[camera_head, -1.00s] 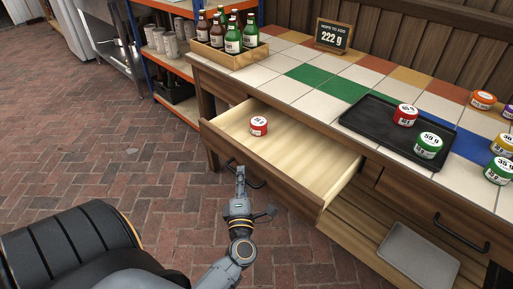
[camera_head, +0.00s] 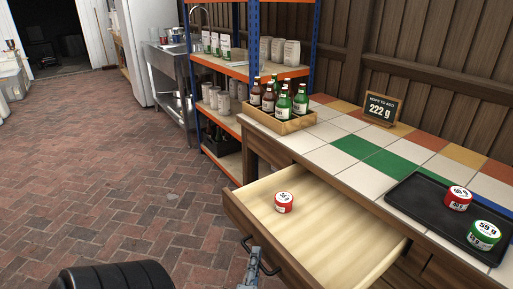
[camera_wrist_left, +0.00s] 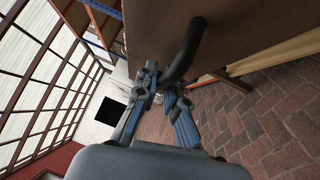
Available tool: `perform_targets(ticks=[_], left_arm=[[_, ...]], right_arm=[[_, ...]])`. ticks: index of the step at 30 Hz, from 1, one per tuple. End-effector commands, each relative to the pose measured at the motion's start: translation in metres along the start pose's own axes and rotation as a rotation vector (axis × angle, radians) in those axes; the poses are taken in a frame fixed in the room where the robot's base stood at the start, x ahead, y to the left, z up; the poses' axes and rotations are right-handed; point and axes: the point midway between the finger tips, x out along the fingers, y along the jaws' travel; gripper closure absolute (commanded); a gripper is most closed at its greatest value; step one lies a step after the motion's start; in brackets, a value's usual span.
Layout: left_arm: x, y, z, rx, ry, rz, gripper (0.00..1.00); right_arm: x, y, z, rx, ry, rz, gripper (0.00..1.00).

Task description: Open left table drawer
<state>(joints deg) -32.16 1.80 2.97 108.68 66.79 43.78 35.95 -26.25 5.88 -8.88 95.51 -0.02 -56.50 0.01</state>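The left table drawer (camera_head: 330,235) is pulled well out, its pale wooden inside showing. A small red-and-white labelled tin (camera_head: 284,202) stands in it. The dark curved drawer handle (camera_head: 272,268) is on the drawer's front; it also shows in the left wrist view (camera_wrist_left: 186,50). My left gripper (camera_head: 255,254) is at the handle in the head view. In the left wrist view, my left gripper's fingertips (camera_wrist_left: 160,82) are close together, one on each side of the handle bar, and look shut on it. My right gripper is out of view.
The tiled tabletop (camera_head: 330,155) holds a wooden crate of bottles (camera_head: 278,122), a "222 g" sign (camera_head: 382,107) and a black tray (camera_head: 425,212) with red and green tins. A blue-and-orange shelf (camera_head: 232,70) stands behind. The brick floor at left is clear.

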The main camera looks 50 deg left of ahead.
Motion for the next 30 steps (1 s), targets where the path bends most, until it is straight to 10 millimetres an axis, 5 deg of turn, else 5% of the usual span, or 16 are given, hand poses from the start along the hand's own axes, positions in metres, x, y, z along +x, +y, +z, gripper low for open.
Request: perform_targets(ticks=[14, 30], left_arm=[[-0.011, -0.002, 0.000, -0.001, 0.000, -0.005, 0.81], [-0.110, -0.001, 0.001, 0.000, -0.001, -0.005, 0.81]], right_arm=[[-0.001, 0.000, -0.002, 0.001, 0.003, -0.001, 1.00], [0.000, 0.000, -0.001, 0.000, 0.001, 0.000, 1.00]])
